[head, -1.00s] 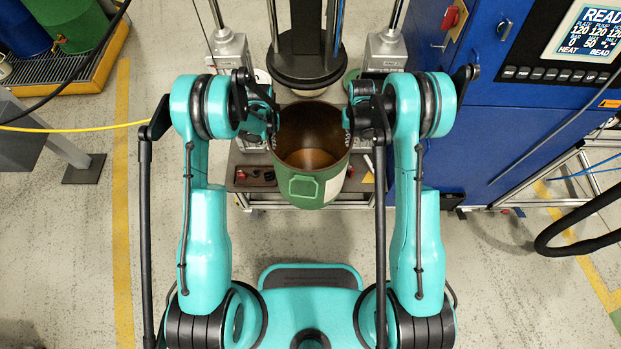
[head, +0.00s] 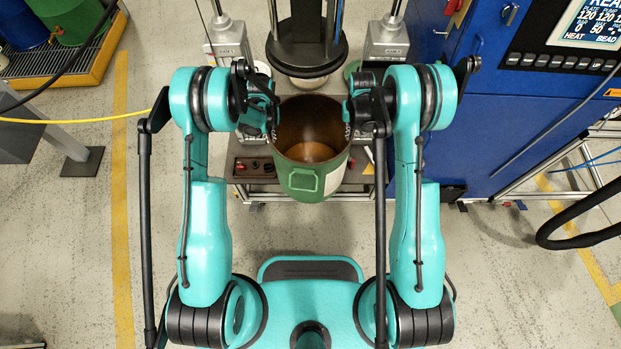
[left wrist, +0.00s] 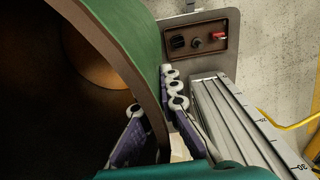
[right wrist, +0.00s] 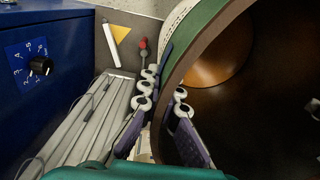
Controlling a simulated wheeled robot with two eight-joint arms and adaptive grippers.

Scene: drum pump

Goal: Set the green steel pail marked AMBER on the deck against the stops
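The green steel pail (head: 303,183) is upright and open at the top, with an amber-brown inside. It is between my two arms over the grey deck (head: 352,187). A white label shows at its right side, but I cannot read it. My left gripper (left wrist: 155,110) is shut on the pail's wall, one finger inside and one outside. My right gripper (right wrist: 166,100) holds the opposite wall the same way. The pail hides the deck under it and any stops, so I cannot tell whether its bottom touches the deck.
A round dark press plate (head: 307,55) hangs just behind the pail between two posts. A small switch box (head: 253,167) is at the deck's left. A blue cabinet (head: 500,150) stands close on the right. A yellow cable (head: 75,120) runs at the left.

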